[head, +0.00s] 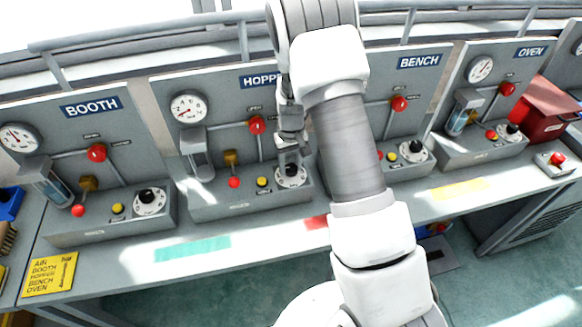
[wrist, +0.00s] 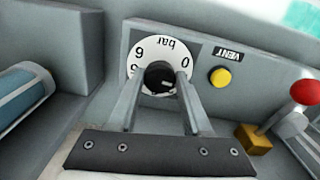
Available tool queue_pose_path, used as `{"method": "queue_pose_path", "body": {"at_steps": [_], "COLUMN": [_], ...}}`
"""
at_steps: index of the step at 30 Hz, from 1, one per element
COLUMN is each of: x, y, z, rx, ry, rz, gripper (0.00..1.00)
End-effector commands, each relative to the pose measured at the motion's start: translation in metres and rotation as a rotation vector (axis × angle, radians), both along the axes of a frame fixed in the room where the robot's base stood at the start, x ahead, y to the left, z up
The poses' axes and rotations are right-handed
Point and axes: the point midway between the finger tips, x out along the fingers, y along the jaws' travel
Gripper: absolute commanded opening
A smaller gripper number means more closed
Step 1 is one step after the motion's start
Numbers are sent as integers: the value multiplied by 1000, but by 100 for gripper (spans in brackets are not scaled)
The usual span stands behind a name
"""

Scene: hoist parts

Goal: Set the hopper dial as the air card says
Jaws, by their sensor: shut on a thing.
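The hopper dial (head: 291,176) is a black knob on a white numbered plate, on the panel under the HOPPER sign. In the wrist view the black knob (wrist: 160,76) sits between my fingertips, and the plate appears upside down with "bar" and a few numbers. My gripper (head: 289,150) is shut on this knob; its two fingers also show in the wrist view (wrist: 159,88). The knob's pointer cannot be made out. The yellow air card (head: 50,274) lies at the bench's left front; it lists booth, hopper, bench and oven, with no readable values.
The hopper gauge (head: 188,107), red-knobbed valve (head: 257,125) and yellow vent button (wrist: 221,76) are close by. Similar BOOTH (head: 91,106), BENCH (head: 419,61) and OVEN (head: 530,51) panels flank it. A red box (head: 540,108) stands at the right. The bench front is mostly clear.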

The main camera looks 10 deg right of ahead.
Motion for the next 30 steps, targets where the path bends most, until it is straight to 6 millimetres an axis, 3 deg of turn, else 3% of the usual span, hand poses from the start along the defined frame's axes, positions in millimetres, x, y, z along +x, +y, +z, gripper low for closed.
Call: {"method": "queue_pose_path", "body": {"at_steps": [22, 23, 27, 30], "x": [0, 0, 0, 0], "y": [0, 0, 0, 0], "z": [0, 0, 0, 0], "rx": [0, 0, 0, 0], "ry": [0, 0, 0, 0], "rz": [-100, -100, -100, -99], "gripper": [0, 53, 78, 79]}}
